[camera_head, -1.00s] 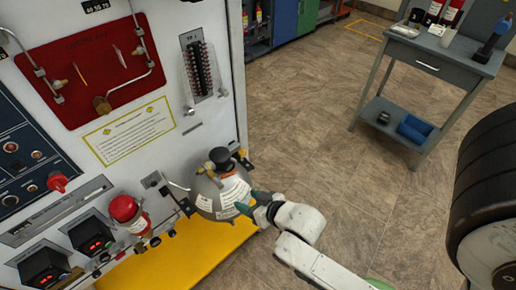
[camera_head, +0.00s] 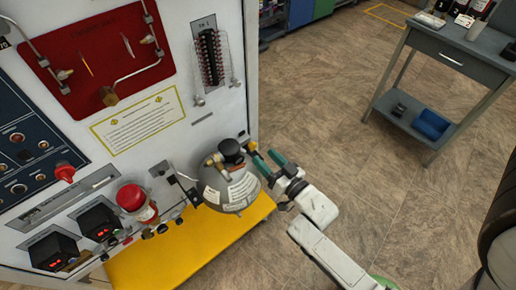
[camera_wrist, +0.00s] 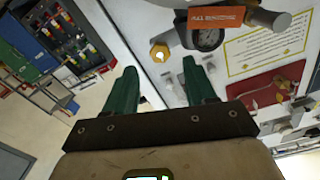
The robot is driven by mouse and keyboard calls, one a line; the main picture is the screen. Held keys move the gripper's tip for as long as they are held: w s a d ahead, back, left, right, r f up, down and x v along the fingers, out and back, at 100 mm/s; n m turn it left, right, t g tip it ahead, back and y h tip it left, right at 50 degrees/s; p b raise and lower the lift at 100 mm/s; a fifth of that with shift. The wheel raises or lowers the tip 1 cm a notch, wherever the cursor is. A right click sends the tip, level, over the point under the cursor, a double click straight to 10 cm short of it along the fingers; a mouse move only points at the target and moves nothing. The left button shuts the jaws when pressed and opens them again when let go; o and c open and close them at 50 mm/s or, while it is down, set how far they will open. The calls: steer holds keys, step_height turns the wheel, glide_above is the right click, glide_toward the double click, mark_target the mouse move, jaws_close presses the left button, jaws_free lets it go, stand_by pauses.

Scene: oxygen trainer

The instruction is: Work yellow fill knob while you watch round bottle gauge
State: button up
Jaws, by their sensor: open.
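The yellow knob (camera_wrist: 160,52) shows in the wrist view against the white panel, ahead of the gap between my fingertips. The round gauge (camera_wrist: 208,38) is just right of it, its dial dark and too small to read. In the head view the grey round bottle (camera_head: 222,190) hangs at the panel's lower right, with a black cap; the gauge face cannot be made out there. A small yellow piece (camera_head: 253,145) at the panel edge may be the knob. My gripper (camera_head: 268,160) is open and empty, right of the bottle, its green fingers pointing toward the panel edge.
An orange label (camera_wrist: 218,17) and a copper-coloured fitting (camera_wrist: 268,18) sit close by the gauge. A yellow platform (camera_head: 185,250) lies below the bottle. A red-topped canister (camera_head: 135,200) is left of it. A grey table (camera_head: 450,55) stands far right; the floor between is clear.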

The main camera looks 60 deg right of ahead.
mark_target(254, 147)
steer(key=x, duration=0.5)
steer(key=shift+s, duration=0.1)
jaws_close()
stand_by(0.4)
